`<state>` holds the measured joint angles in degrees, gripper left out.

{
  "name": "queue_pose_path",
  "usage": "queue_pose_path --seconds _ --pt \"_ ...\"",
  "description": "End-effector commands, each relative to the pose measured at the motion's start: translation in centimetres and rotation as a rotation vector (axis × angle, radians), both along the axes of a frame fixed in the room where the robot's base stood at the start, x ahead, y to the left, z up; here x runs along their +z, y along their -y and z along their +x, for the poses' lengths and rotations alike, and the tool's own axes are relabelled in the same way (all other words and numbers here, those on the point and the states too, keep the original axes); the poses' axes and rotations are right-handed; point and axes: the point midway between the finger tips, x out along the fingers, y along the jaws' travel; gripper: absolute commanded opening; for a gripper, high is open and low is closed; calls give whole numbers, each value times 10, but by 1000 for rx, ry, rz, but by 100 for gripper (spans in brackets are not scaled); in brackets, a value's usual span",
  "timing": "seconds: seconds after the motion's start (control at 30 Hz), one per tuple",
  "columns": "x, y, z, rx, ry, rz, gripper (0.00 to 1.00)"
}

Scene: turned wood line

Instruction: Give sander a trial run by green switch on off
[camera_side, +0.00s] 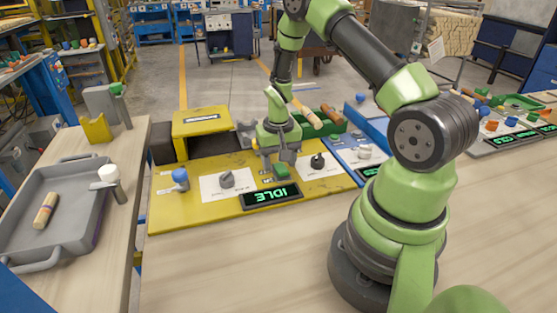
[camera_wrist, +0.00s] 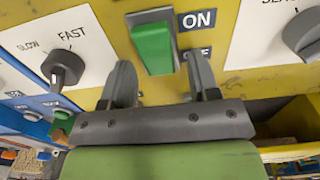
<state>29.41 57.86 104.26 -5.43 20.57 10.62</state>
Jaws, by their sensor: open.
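The green rocker switch (camera_wrist: 152,46) is on the yellow panel beside a black ON label, with an OFF label partly hidden below it. It also shows in the side view as a small green block (camera_side: 282,172). My gripper (camera_wrist: 159,66) is open and empty, its two dark fingers on either side of the switch's near part in the wrist view. I cannot tell whether they touch it. In the side view my gripper (camera_side: 281,160) hangs just above and behind the switch. The display (camera_side: 271,196) in front reads IDLE in green. The sander's yellow housing (camera_side: 201,122) stands at the back left.
The yellow panel (camera_side: 215,216) also carries a blue knob (camera_side: 180,177), a grey dial (camera_side: 227,179) and a black SLOW-FAST dial (camera_side: 317,161). A blue station (camera_side: 352,150) adjoins on the right. A grey tray (camera_side: 75,180) with a wooden piece (camera_side: 46,210) is at left.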

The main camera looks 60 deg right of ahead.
Motion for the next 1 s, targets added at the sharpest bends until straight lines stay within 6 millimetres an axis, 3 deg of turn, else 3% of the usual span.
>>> queue_pose_path --seconds 0.27,0.47,1.0 --pt "-1 0 0 0 1 -1 53" --pt "-1 0 0 0 1 -1 7" --pt "0 0 -3 -1 76 -82 6"
